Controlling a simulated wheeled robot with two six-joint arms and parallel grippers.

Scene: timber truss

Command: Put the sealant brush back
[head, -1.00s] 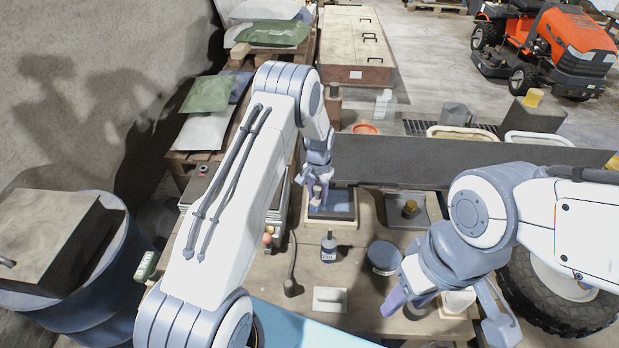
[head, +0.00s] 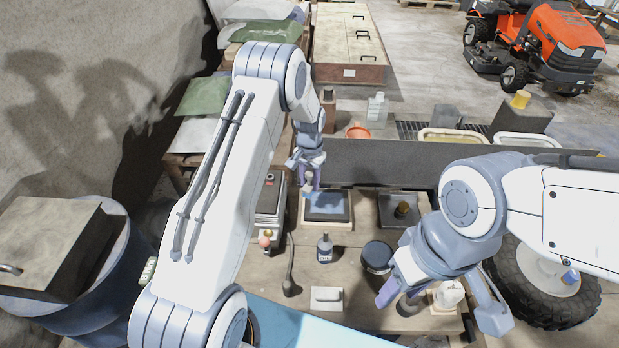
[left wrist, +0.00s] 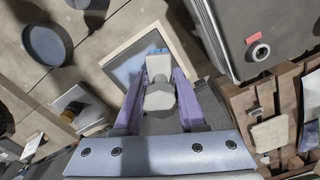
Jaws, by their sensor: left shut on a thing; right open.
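My left gripper (head: 309,184) is shut on a small pale grey piece with a blue end, which looks like the sealant brush (left wrist: 159,82). In the left wrist view it sits between the two purple fingers (left wrist: 158,100). The gripper is above the far left edge of a wood-framed tray with a blue inside (head: 327,222); that tray also shows beyond the brush in the left wrist view (left wrist: 112,60). I cannot tell the exact gap below the brush. My right gripper (head: 440,303) is open over the right front of the bench, by a whitish container (head: 449,293).
A grey tray (head: 421,217) with a yellow-topped item lies right of the framed tray. A long dark panel (head: 400,164) stands behind.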

